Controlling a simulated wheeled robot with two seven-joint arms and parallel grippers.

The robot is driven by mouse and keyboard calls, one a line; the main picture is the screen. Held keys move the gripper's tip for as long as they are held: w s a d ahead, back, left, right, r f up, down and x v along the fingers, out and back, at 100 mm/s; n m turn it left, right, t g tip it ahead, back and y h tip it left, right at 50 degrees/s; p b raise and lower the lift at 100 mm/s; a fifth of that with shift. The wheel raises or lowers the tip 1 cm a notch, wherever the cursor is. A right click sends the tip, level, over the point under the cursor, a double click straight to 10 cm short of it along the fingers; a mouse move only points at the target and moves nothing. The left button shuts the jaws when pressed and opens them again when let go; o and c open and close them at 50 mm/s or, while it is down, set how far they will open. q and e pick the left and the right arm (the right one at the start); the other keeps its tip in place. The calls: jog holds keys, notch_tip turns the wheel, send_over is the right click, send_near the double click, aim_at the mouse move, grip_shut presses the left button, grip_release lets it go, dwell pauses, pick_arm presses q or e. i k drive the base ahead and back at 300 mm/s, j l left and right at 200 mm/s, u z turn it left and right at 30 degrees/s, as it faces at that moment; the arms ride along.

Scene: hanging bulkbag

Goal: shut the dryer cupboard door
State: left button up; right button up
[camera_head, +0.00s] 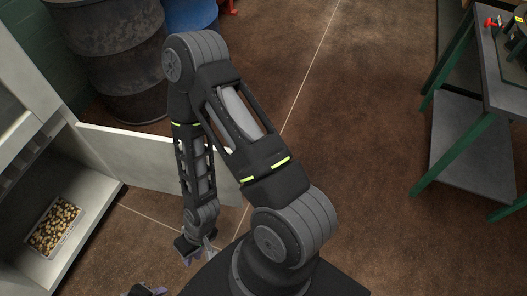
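The dryer cupboard (95,188) stands at the left edge, pale grey and open at the front. Its white door (140,155) stands swung out to the right into the room, over the brown floor. My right arm crosses in front of the door's right part and hides some of it. My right gripper (199,257) hangs below the door's lower edge in the picture, with its small fingers apart and nothing between them. I cannot tell whether the arm touches the door. My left gripper (146,291) shows only as a dark piece at the bottom edge.
A tray of small yellowish and brown pieces (55,227) lies inside the cupboard. A dark, worn drum (115,60) and a blue drum (190,14) stand behind the door. A green-legged workbench (470,135) stands at the right. The floor between is clear.

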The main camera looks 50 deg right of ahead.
aim_at(139, 160)
jog(key=k+l, duration=0.1)
jog(key=l, duration=0.35)
jog(key=k+l, duration=0.15)
jog(key=l, duration=0.35)
jog(key=k+l, duration=0.1)
jog(key=l, duration=0.35)
jog(key=k+l+z, duration=0.1)
jog(key=l, duration=0.35)
jog(key=i+l, duration=0.1)
jog(key=l, duration=0.25)
jog(key=i+l, duration=0.1)
jog(key=l, duration=0.25)
jog(key=i+l, duration=0.15)
jog(key=l, duration=0.15)
jog(key=i+l, duration=0.1)
jog(key=l, duration=0.25)
jog(key=i+l, duration=0.1)
jog(key=l, duration=0.25)
